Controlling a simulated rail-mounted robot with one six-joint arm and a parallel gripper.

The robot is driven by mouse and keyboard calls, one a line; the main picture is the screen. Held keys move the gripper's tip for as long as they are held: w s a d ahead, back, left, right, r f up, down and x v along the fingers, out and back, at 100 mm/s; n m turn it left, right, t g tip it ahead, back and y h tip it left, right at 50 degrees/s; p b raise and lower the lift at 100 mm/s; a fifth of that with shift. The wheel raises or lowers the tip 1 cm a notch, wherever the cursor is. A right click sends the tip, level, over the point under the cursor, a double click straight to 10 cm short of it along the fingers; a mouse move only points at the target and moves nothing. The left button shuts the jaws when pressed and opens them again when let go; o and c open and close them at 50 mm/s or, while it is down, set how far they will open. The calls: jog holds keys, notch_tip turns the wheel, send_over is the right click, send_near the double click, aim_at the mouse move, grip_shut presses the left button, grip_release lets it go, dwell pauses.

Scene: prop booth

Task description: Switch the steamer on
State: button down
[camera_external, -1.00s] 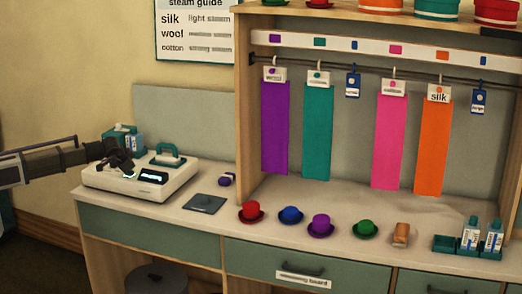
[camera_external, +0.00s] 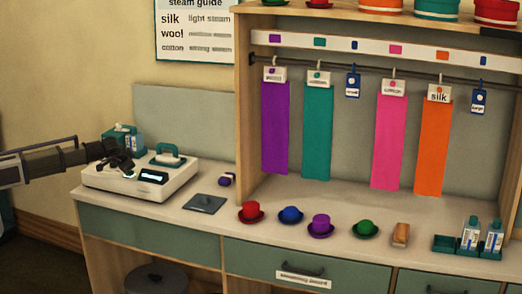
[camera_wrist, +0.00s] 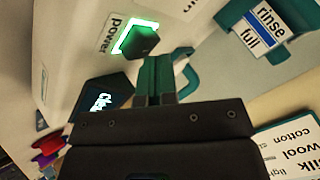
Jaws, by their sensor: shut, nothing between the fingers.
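The steamer (camera_external: 118,184) is a white box with a teal-handled iron (camera_external: 168,156) on top, at the left of the counter. In the wrist view, its black power switch (camera_wrist: 139,40) has a bright green lit surround beside a "power" label (camera_wrist: 113,33). The display (camera_external: 152,177) is lit; in the wrist view the display (camera_wrist: 92,101) shows pale text that I cannot read fully. My gripper (camera_external: 121,165) is shut and empty over the steamer's left part. In the wrist view my gripper (camera_wrist: 156,62) is close to the switch; I cannot tell whether it touches.
A teal holder (camera_wrist: 229,18) with a "rinse full" bottle (camera_wrist: 266,27) is behind the steamer. A dark pad (camera_external: 204,203) lies to its right. Several small hats, including a red one (camera_external: 251,212), stand along the counter under hanging coloured cloths.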

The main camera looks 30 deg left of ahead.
dwell(0.3)
jog(key=shift+f+b, duration=0.5)
jog(key=shift+r+p, duration=0.4)
jog(key=shift+p, duration=0.05)
notch_tip(320, 180, up, 6)
jog(key=p, duration=0.6)
jog(key=shift+r, duration=0.15)
